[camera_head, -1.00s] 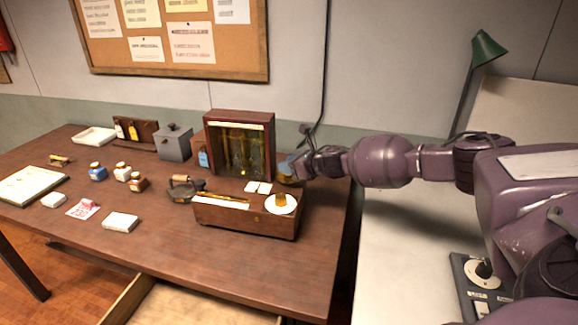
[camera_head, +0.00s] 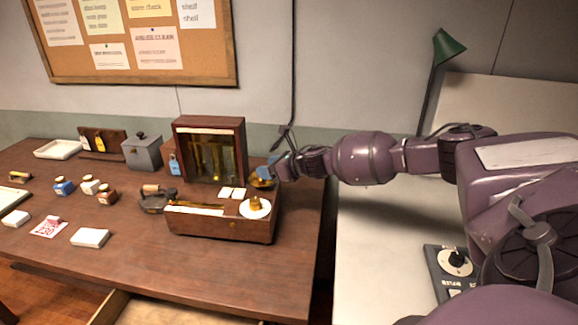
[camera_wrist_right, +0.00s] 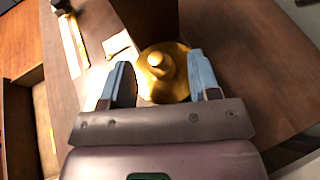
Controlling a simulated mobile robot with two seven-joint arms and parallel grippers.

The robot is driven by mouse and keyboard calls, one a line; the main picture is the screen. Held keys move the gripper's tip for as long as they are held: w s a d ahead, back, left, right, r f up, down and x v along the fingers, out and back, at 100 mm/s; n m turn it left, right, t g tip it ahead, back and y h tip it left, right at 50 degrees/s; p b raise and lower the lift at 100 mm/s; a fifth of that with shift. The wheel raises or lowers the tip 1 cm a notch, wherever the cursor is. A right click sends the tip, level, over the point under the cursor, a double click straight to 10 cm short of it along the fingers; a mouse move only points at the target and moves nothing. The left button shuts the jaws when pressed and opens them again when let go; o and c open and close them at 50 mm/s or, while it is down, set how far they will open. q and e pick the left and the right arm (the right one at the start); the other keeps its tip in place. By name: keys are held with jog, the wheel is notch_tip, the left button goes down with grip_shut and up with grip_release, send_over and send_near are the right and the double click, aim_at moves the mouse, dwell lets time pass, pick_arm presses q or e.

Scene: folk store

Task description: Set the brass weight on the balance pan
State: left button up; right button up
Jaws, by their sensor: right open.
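A knobbed brass piece with a wide round base (camera_head: 263,184), apparently the brass weight, sits behind the right end of the wooden balance box (camera_head: 205,222). In the right wrist view, the brass piece (camera_wrist_right: 163,75) lies between the blue-grey fingertips of my right gripper (camera_wrist_right: 160,82). The fingers are open, one on each side; whether they touch it is unclear. The head view shows the right gripper (camera_head: 268,175) partly covering it. A round white pan (camera_head: 264,212) on the balance box carries another small brass piece (camera_head: 256,202). My left gripper is not in view.
A wooden glass-fronted cabinet (camera_head: 209,150) stands close behind the balance. Small bottles (camera_head: 90,184) and a grey box (camera_head: 143,152) stand farther left.

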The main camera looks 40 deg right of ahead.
jog(key=v, duration=0.9)
jog(key=shift+b, duration=0.35)
jog(key=shift+f, duration=0.1)
